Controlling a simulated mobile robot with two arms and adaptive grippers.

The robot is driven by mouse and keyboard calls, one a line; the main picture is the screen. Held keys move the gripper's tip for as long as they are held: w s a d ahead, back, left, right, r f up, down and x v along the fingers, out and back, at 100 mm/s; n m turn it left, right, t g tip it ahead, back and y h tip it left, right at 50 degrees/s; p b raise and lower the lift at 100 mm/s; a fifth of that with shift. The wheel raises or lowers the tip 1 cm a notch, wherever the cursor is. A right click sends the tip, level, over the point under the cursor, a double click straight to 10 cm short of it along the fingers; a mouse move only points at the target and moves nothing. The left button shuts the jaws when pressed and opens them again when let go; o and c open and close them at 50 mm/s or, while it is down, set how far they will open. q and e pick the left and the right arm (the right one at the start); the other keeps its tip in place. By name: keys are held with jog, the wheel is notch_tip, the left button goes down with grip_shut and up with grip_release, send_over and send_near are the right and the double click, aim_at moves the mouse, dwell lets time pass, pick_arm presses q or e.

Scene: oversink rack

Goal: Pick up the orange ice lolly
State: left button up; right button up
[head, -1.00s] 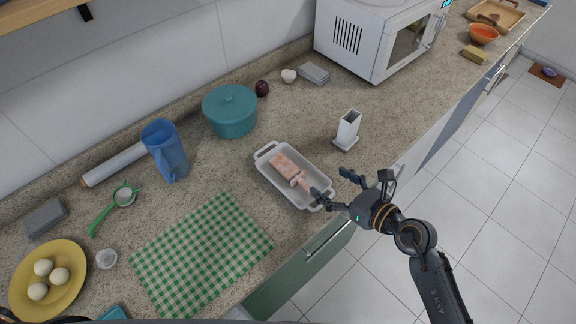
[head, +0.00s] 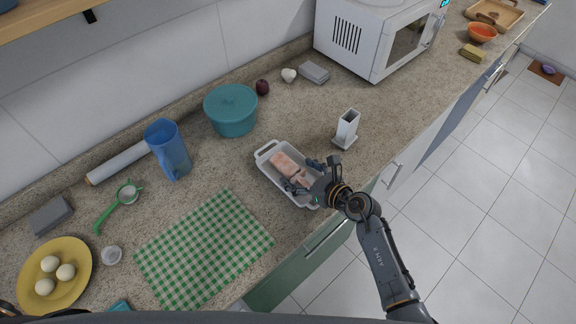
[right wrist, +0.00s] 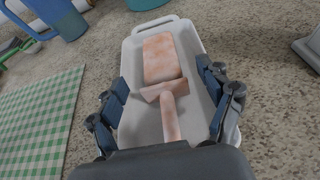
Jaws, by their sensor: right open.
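The orange ice lolly (head: 286,164) is pale orange-pink with frosty patches and lies in a white dish (head: 266,153) with end handles on the counter. In the right wrist view the lolly (right wrist: 161,58) points its block away from me and its stick end (right wrist: 171,118) toward me. My right gripper (head: 301,173) is open over the near end of the dish. In the right wrist view its fingers (right wrist: 168,98) stand on either side of the stick end, apart from it. My left gripper does not show.
A white upright holder (head: 346,128) stands right of the dish. A green checked cloth (head: 203,250) lies to the left. A teal pot (head: 231,112) and a blue jug (head: 168,150) stand behind. The counter between dish and microwave (head: 375,40) is mostly clear.

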jog(key=shift+x, duration=1.1)
jog(key=shift+d, duration=0.1)
jog(key=c, duration=1.3)
jog(key=shift+c, duration=0.2)
jog(key=shift+r, duration=0.15)
